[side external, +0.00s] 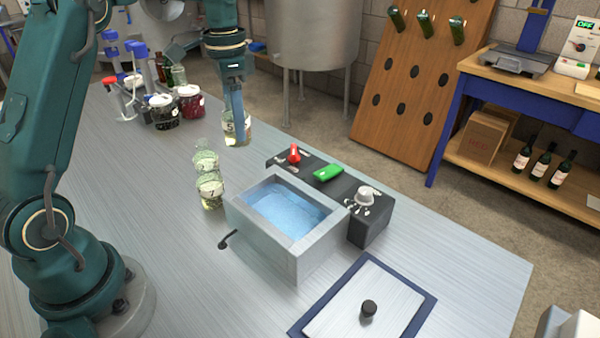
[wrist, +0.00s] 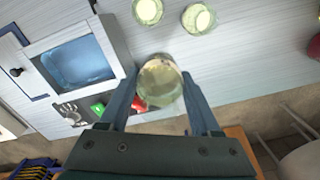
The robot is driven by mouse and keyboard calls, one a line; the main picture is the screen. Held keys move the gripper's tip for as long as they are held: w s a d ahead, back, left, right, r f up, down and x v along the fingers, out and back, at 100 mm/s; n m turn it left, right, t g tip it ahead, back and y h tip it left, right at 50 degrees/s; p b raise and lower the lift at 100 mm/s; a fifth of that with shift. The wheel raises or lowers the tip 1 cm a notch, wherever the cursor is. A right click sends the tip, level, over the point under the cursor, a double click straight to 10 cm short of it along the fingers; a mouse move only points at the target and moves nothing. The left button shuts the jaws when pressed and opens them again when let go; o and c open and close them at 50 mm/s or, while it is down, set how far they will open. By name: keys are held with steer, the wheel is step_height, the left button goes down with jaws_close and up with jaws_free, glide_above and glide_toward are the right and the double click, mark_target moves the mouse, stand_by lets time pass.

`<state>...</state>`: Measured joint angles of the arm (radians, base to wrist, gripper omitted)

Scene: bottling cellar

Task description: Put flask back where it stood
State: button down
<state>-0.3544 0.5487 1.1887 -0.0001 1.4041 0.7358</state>
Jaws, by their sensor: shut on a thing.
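My gripper (side external: 236,112) points down and is shut on a clear flask (side external: 237,135) of pale liquid with a white label that seems to read 5. In the wrist view the flask (wrist: 160,84) sits between my two fingers. It is at or just above the steel bench behind the water bath (side external: 314,243); I cannot tell whether it touches. Two similar flasks stand left of the bath: one marked 7 (side external: 210,190) and one behind it (side external: 204,160). Both show at the top of the wrist view (wrist: 147,11), (wrist: 198,19).
A blue-edged lid (side external: 365,300) lies in front. Jars of dark (side external: 163,112) and red (side external: 191,102) contents stand at back left. Bench space between jars and flasks is clear.

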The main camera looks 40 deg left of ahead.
steer(key=shift+f, duration=4.75)
steer(key=shift+f, duration=0.75)
jaws_free()
steer(key=shift+r, duration=0.1)
steer(key=shift+r, duration=2.9)
steer(key=shift+d, duration=0.1)
